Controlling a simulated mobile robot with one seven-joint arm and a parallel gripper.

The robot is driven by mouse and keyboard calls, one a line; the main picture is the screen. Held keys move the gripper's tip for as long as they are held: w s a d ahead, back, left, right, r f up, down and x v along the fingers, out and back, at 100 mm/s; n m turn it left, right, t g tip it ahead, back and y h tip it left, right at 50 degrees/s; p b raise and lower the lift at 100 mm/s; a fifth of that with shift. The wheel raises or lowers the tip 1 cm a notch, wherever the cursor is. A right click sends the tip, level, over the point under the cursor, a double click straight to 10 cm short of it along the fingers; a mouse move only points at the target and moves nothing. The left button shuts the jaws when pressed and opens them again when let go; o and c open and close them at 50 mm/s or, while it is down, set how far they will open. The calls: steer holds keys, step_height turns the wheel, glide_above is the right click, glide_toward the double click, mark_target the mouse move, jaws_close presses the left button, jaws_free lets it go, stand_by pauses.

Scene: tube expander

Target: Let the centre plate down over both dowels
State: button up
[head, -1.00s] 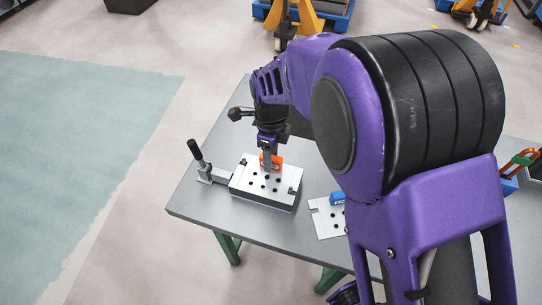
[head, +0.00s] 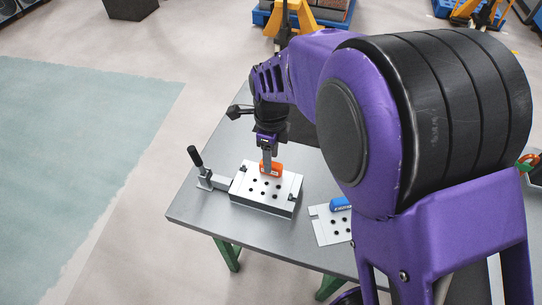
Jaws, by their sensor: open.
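A light metal plate with several dark holes (head: 258,191) and an orange block-shaped handle (head: 274,169) lies on the block-like fixture (head: 262,207) on the table. It looks level and flush, and I take it for the centre plate. I cannot make out the two dowels at this size. My gripper (head: 266,168) points down at the orange handle, with its fingers at the handle's left end. The jaws are open, but the finger gap is too small to see clearly.
A toggle clamp with a black handle (head: 196,157) stands at the fixture's left. A second holed plate (head: 328,230) with a blue handle (head: 341,204) lies to the right on the grey table (head: 205,222), partly hidden by my arm. The table's front left is clear.

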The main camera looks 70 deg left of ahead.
steer(key=o, duration=0.6)
steer(key=shift+c, duration=0.2)
steer(key=shift+o, duration=0.2)
steer(key=shift+o, duration=1)
